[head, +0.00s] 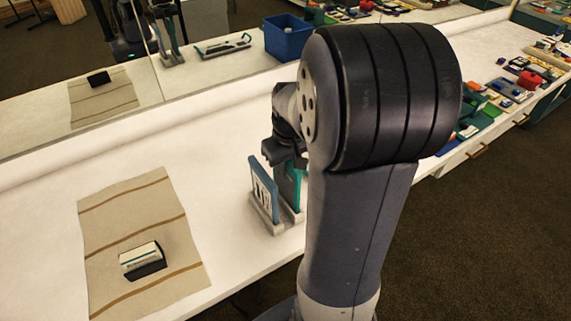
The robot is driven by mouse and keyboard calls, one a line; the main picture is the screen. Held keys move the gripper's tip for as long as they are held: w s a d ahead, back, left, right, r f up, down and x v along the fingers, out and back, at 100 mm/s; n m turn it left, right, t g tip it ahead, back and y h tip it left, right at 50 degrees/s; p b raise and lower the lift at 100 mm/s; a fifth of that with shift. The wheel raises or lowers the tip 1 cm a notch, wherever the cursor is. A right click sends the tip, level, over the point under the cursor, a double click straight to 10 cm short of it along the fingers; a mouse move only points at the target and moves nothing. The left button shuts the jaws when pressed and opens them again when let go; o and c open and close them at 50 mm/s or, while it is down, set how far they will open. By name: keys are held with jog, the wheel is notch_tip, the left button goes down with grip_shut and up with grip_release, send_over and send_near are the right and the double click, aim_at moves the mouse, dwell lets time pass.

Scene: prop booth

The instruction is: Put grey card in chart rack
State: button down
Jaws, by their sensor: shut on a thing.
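My gripper (286,158) is shut on the grey card (285,184), of which only a narrow dark grey part shows. The gripper points down at the chart rack (272,222), a light grey stand on the white counter. A blue panel with a white lower part (264,188) stands upright at the rack's left side. A teal edge shows to the right of the card. My arm hides the area right of the rack. I cannot tell whether the card is in a slot or just above it.
A beige striped cloth (125,215) lies at left with a white and black box (143,260) on it. A mirror (40,110) runs along the back and reflects a blue bin (288,38). Several small coloured items (500,85) lie at far right. White counter is clear between cloth and rack.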

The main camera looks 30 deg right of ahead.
jog(key=shift+f, duration=0.25)
jog(key=c, duration=1.3)
grip_release()
jog(key=shift+r, duration=0.15)
jog(key=shift+r+p, duration=2.95)
jog(key=shift+r, duration=0.5)
jog(key=shift+f, duration=0.15)
notch_tip(320, 180, down, 7)
jog(key=b, duration=0.6)
